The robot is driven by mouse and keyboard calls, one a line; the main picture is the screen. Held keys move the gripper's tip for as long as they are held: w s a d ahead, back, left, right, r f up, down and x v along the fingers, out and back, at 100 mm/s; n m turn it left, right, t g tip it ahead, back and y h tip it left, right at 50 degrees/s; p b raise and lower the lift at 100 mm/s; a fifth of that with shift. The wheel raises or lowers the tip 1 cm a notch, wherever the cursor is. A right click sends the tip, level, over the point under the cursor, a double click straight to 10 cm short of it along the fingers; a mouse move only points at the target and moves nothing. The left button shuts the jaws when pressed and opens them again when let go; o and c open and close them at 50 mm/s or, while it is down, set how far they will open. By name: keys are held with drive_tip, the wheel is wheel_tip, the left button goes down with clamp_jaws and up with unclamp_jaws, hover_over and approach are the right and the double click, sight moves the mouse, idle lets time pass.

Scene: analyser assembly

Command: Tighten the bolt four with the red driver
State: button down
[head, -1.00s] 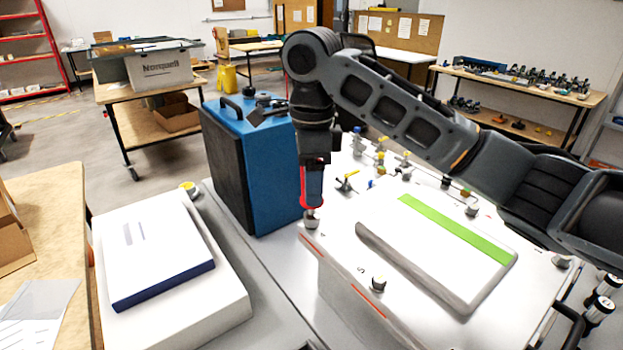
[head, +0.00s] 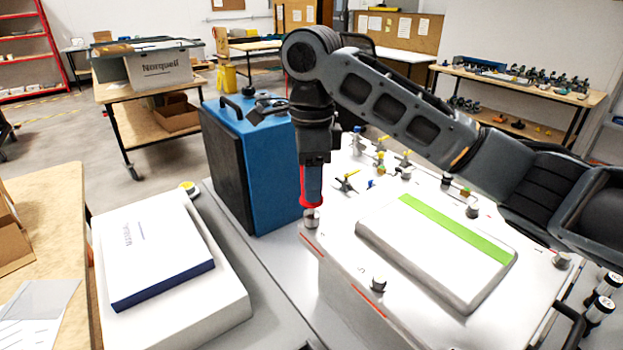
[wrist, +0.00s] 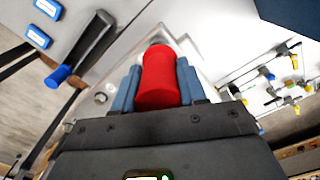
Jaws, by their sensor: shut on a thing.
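My gripper (head: 312,184) points straight down and is shut on the red driver (head: 311,201). In the wrist view the red driver (wrist: 160,78) sits between my two blue fingers (wrist: 158,88). The driver's tip and the contact with the bolt are hidden. Other bolts stand at the front (head: 378,284), at the back right (head: 473,211) and at the right edge (head: 561,260). I cannot clearly read which label belongs to the bolt under the driver.
A white cover with a green stripe (head: 455,228) lies on the analyser top. Small yellow-handled valves (head: 347,182) stand behind. A blue case (head: 265,170) stands close left of my gripper. A white box (head: 160,250) lies farther left.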

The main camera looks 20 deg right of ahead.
drive_tip(key=shift+r, duration=3)
